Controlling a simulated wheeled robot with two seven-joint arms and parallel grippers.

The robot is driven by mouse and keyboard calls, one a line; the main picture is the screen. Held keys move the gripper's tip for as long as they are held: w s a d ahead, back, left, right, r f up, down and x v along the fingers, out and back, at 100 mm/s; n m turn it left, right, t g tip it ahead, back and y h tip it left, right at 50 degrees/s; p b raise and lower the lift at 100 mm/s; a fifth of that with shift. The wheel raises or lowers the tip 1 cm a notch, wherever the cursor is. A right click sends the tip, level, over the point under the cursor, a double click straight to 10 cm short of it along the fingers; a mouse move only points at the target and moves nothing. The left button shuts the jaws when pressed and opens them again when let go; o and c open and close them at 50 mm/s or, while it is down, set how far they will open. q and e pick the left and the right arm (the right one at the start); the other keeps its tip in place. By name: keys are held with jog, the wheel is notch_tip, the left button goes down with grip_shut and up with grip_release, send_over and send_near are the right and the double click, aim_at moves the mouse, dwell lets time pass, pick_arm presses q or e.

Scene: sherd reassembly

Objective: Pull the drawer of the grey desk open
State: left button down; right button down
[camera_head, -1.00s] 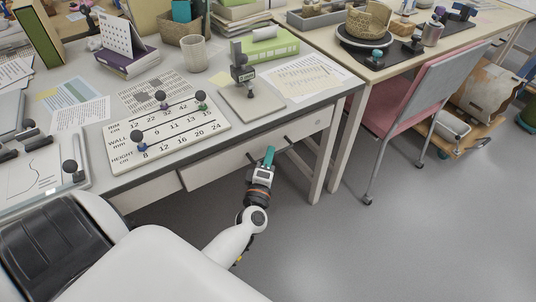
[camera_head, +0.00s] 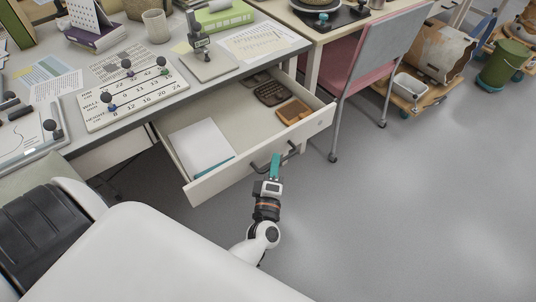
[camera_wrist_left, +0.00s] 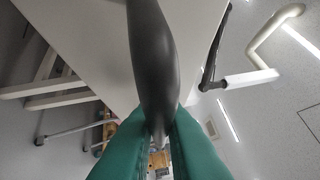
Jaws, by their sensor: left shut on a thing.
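The drawer (camera_head: 232,172) of the grey desk (camera_head: 150,117) stands well open in the head view. Inside lie white papers (camera_head: 203,146) at the left, a dark brown object (camera_head: 272,93) and an orange-brown one (camera_head: 293,112) at the right. My left gripper (camera_head: 275,163), with teal fingers, is at the drawer's front and shut on the dark handle (camera_head: 262,168). In the left wrist view the dark handle bar (camera_wrist_left: 152,60) runs between the green fingers (camera_wrist_left: 160,140). My right gripper is not in view.
A pink and grey chair (camera_head: 370,58) stands right of the drawer. A numbered board (camera_head: 132,98) and a small stand (camera_head: 205,60) are on the desk top. The grey floor (camera_head: 400,210) in front is clear.

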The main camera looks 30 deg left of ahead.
pick_arm(q)
jog(key=shift+s+d, duration=0.3)
jog(key=shift+d, duration=0.45)
jog(key=shift+s+d, duration=0.3)
jog(key=shift+d, duration=0.4)
jog(key=shift+s+d, duration=0.3)
jog(key=shift+d, duration=0.45)
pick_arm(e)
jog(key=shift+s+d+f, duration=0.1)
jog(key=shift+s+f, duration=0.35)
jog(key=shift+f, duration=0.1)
pick_arm(q)
jog(key=c, duration=1.5)
grip_release()
jog(key=v, duration=1.2)
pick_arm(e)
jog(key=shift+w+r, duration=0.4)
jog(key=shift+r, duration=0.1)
